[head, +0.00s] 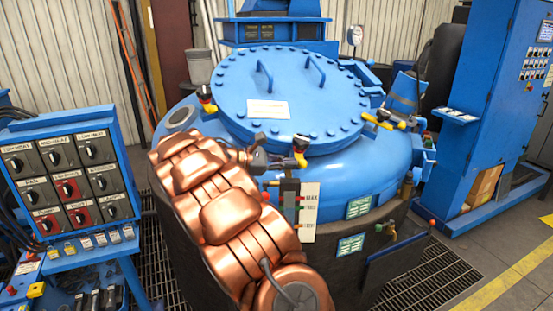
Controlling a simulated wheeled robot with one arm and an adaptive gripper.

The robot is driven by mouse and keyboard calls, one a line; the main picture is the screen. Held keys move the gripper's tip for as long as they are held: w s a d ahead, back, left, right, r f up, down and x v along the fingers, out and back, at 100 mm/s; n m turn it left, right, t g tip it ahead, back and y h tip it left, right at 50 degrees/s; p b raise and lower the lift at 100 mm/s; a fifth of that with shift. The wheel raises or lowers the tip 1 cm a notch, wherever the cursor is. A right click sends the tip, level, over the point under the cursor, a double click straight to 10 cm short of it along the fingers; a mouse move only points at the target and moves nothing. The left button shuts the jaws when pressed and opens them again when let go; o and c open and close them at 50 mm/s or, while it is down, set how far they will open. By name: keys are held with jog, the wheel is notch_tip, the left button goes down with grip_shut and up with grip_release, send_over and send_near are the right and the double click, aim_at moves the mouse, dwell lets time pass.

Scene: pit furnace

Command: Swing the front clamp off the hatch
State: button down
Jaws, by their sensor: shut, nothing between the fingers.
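The round blue hatch (293,92) lies closed on top of the furnace, with bolts around its rim and two bar handles. The front clamp (300,155), yellow with a dark part and a red end, stands at the hatch's front edge. My gripper (280,161) is shut and empty, just left of the front clamp. It is small and partly merged with the clamp in view, so I cannot tell whether they touch. My copper-coloured arm hides part of the furnace's left front.
Other clamps sit at the hatch's left (207,98) and right (381,119). A switch panel (69,168) stands at left, a blue cabinet (494,110) at right. A level gauge plate (309,211) is below the front clamp. Grating floor (430,283) is open at lower right.

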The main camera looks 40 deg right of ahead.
jog(key=shift+s+d+f, duration=0.1)
jog(key=shift+d, duration=0.15)
